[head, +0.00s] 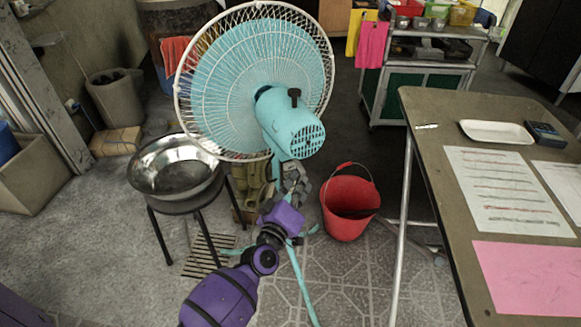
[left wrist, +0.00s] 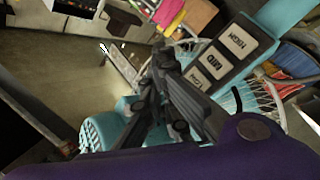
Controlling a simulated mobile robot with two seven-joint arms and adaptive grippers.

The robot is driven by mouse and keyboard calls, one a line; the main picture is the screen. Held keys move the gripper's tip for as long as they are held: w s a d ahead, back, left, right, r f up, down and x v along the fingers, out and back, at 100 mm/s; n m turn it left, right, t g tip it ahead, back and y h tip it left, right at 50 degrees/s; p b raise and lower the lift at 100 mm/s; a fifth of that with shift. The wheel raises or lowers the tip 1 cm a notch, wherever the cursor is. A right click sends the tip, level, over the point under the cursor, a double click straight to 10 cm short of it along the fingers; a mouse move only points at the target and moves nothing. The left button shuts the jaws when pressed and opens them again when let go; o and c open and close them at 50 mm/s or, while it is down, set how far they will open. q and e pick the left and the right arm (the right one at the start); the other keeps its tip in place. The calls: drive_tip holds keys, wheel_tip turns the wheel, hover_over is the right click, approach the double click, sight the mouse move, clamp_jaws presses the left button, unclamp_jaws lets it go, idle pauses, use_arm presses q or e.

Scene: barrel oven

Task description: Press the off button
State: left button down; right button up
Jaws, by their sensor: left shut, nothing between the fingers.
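A turquoise fan with a white wire cage (head: 205,85) stands in the middle of the head view, its motor housing (head: 292,128) facing me. In the left wrist view its turquoise control panel (left wrist: 262,28) shows pale labelled buttons. One seems to read HIGH (left wrist: 237,36), one MED or MID (left wrist: 214,62), and the lowest (left wrist: 196,77) is partly covered. No off button can be made out; my fingers hide the panel's lower end. My left gripper (head: 296,172) is shut and empty at the fan's neck, below the motor. Its dark fingers also show in the left wrist view (left wrist: 162,62). Contact cannot be told.
A steel bowl (head: 150,160) on a black stool stands left of the fan. A red bucket (head: 346,222) stands on the floor to its right. A table (head: 440,170) with papers and a white tray (head: 497,131) fills the right side. A green cart (head: 428,90) stands behind.

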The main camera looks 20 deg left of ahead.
use_arm(q)
drive_tip(key=shift+w+a, duration=0.1)
use_arm(e)
drive_tip(key=shift+s, duration=0.2)
use_arm(q)
drive_tip(key=shift+w+a, duration=0.25)
use_arm(e)
drive_tip(key=shift+s, duration=0.2)
use_arm(q)
drive_tip(key=shift+w+a, duration=0.1)
use_arm(e)
drive_tip(key=shift+w, duration=0.35)
use_arm(q)
drive_tip(key=shift+w+a, duration=0.1)
drive_tip(key=shift+a, duration=0.05)
use_arm(e)
drive_tip(key=shift+f, duration=0.1)
drive_tip(key=shift+s, duration=0.25)
drive_tip(key=shift+s+d, duration=0.1)
use_arm(q)
drive_tip(key=shift+s+d, duration=0.6)
use_arm(e)
drive_tip(key=shift+w+r, duration=0.3)
drive_tip(key=shift+r, duration=0.05)
drive_tip(key=shift+w, duration=0.2)
